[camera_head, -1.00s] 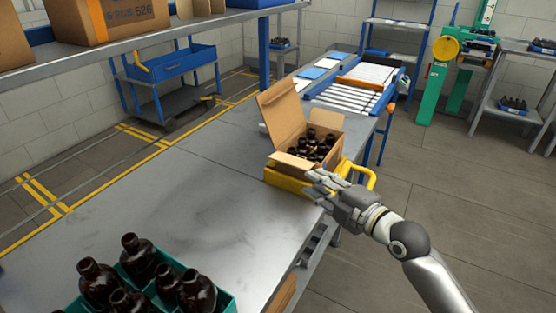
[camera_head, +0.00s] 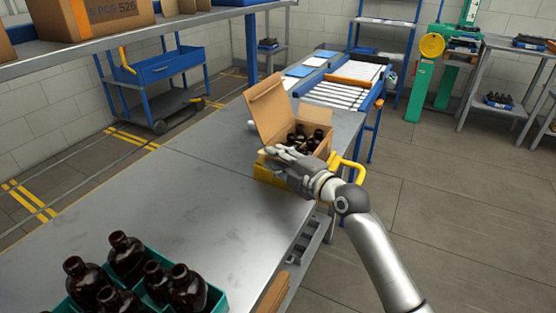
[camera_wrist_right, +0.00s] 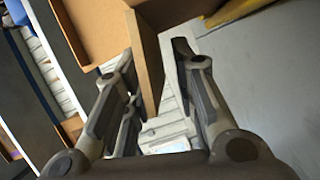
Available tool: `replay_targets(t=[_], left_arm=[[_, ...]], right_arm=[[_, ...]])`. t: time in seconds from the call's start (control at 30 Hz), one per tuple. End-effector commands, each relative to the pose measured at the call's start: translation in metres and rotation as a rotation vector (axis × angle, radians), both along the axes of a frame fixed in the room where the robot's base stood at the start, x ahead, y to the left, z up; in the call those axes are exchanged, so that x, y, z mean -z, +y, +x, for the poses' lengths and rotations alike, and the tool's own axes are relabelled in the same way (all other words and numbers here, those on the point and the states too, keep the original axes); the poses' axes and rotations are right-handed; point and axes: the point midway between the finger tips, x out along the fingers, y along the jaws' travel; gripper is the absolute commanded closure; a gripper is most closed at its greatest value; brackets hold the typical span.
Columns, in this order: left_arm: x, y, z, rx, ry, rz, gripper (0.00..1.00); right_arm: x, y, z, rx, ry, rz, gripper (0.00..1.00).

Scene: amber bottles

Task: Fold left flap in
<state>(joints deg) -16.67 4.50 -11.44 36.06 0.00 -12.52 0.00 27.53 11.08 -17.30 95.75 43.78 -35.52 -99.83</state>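The open cardboard box (camera_head: 318,156) stands on a yellow base (camera_head: 268,176) at the table's far right edge. Several dark bottles (camera_head: 308,138) are inside it. Its tall flap (camera_head: 272,108) stands up and leans outward on the left. My right gripper (camera_head: 283,154) is at the box's near side and hides the near flap that showed earlier. In the right wrist view the fingers (camera_wrist_right: 158,88) are spread, with a cardboard panel edge (camera_wrist_right: 149,65) reaching between them. I cannot tell whether they touch it. My left gripper is not in view.
A teal crate of amber bottles (camera_head: 212,299) stands at the near left of the metal table (camera_head: 200,190). The table between crate and box is clear. A roller conveyor (camera_head: 340,94) lies behind the box. A yellow handle (camera_head: 350,167) is right of the box.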

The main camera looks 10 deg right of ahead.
Motion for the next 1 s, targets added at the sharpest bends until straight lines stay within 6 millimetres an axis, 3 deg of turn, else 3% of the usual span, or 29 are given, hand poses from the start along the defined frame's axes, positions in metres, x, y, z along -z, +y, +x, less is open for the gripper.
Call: replay_targets(t=[0.2, 0.4, 0.73, 1.0], left_arm=[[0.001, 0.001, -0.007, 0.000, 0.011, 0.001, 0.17], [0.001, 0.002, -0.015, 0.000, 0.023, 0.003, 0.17], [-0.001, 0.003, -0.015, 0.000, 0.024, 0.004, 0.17], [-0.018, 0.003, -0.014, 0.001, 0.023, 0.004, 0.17]], right_arm=[[0.000, 0.000, 0.000, 0.000, 0.000, 0.000, 0.76], [0.000, 0.000, 0.000, 0.000, 0.000, 0.000, 1.00], [-0.001, 0.000, 0.000, 0.000, 0.010, 0.006, 1.00], [-0.009, -0.001, 0.001, 0.000, 0.107, 0.067, 1.00]])
